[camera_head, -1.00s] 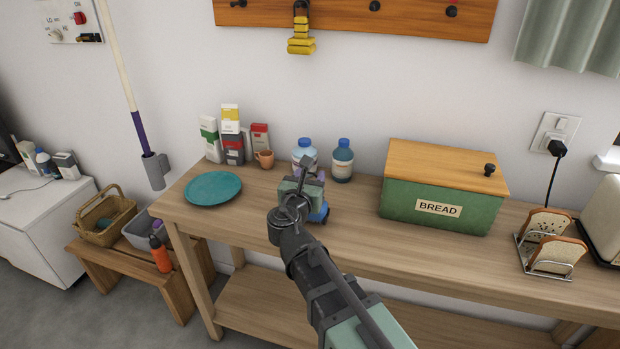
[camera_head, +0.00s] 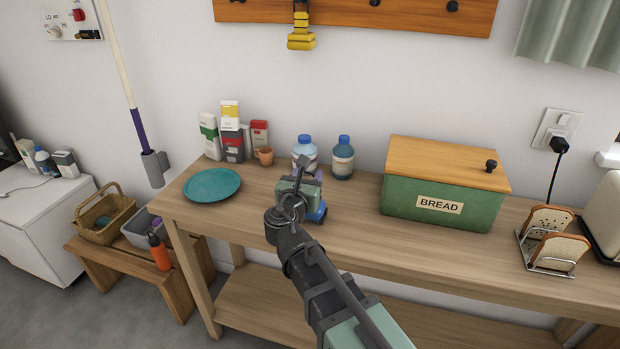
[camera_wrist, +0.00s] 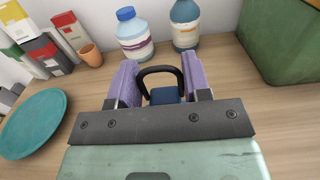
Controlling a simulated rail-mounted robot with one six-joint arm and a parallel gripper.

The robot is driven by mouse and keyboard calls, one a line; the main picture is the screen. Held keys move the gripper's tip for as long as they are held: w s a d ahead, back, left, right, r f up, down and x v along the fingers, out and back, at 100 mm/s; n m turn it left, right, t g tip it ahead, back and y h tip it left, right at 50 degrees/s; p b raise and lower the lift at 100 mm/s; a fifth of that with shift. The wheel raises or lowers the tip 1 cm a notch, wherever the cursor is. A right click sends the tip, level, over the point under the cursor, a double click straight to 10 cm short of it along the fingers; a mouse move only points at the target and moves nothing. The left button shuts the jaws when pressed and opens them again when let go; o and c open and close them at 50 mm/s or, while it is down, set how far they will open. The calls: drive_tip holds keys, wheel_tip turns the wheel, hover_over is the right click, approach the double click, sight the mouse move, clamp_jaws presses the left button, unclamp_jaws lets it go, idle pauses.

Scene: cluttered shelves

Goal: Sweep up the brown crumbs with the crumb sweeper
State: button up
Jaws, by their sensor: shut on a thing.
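The crumb sweeper (camera_head: 318,214) is a small blue tool on the wooden counter, in front of the two bottles. In the wrist view its black arched handle and blue body (camera_wrist: 166,95) show between the purple finger pads. My gripper (camera_wrist: 159,80) is shut on it. In the head view my gripper (camera_head: 310,182) and wrist cover much of the sweeper, so I cannot tell whether its underside touches the counter. No brown crumbs can be made out in either view; the counter behind my arm is hidden.
A teal plate (camera_head: 212,185) lies at the left, with cartons (camera_head: 231,133) and a small brown cup (camera_head: 265,156) behind. Two blue-capped bottles (camera_head: 304,152) stand close behind the sweeper. A green bread box (camera_head: 440,203) and toast rack (camera_head: 550,262) stand right. Counter front is open.

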drive_tip(key=shift+w+a, duration=0.25)
drive_tip(key=shift+a, duration=0.6)
drive_tip(key=shift+w+a, duration=0.2)
drive_tip(key=shift+a, duration=0.6)
drive_tip(key=shift+s+d+f, duration=0.1)
drive_tip(key=shift+s+d, duration=0.2)
drive_tip(key=shift+d, duration=0.55)
drive_tip(key=shift+s+d, duration=0.15)
drive_tip(key=shift+d, duration=0.45)
drive_tip(key=shift+s+d, duration=0.15)
drive_tip(key=shift+d, duration=0.45)
wheel_tip(320, 180, up, 7)
drive_tip(key=p, duration=0.7)
drive_tip(key=shift+a, duration=0.1)
